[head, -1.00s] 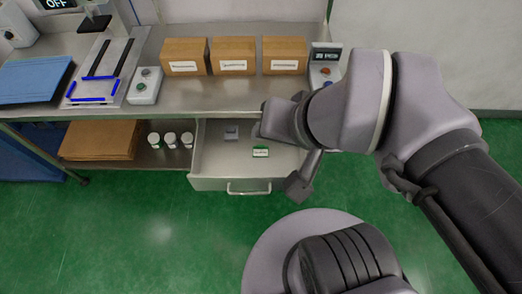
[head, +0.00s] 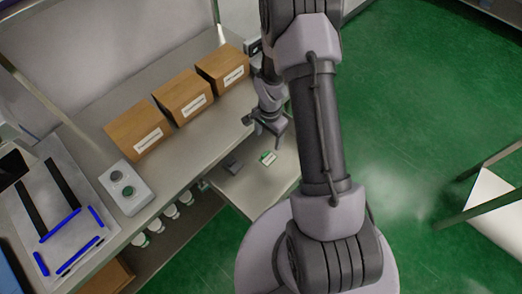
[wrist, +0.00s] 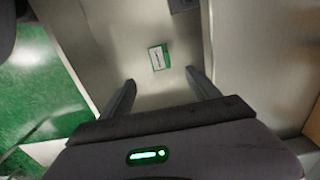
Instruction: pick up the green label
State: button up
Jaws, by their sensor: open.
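The green label (head: 267,158), green and white with dark print, lies flat in the open drawer (head: 237,195). In the wrist view the label (wrist: 159,57) lies on the drawer floor, beyond the fingertips and roughly midway between them. My gripper (head: 266,133) hangs over the drawer, above the label and apart from it. Its two fingers are spread with nothing between them, as the wrist view of my gripper (wrist: 160,82) also shows.
A grey item (head: 232,166) lies in the drawer left of the label. Several brown boxes (head: 183,97) and a button box (head: 126,187) stand on the bench above. Small white-capped bottles (head: 170,211) stand on the lower shelf. The drawer walls flank my gripper.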

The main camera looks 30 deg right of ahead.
aim_at(268, 158)
jog(key=f+b, duration=0.5)
jog(key=f, duration=0.9)
jog(key=shift+d, duration=0.2)
jog(key=shift+r, duration=0.15)
jog(key=shift+c, duration=0.4)
jog(key=c, duration=1.3)
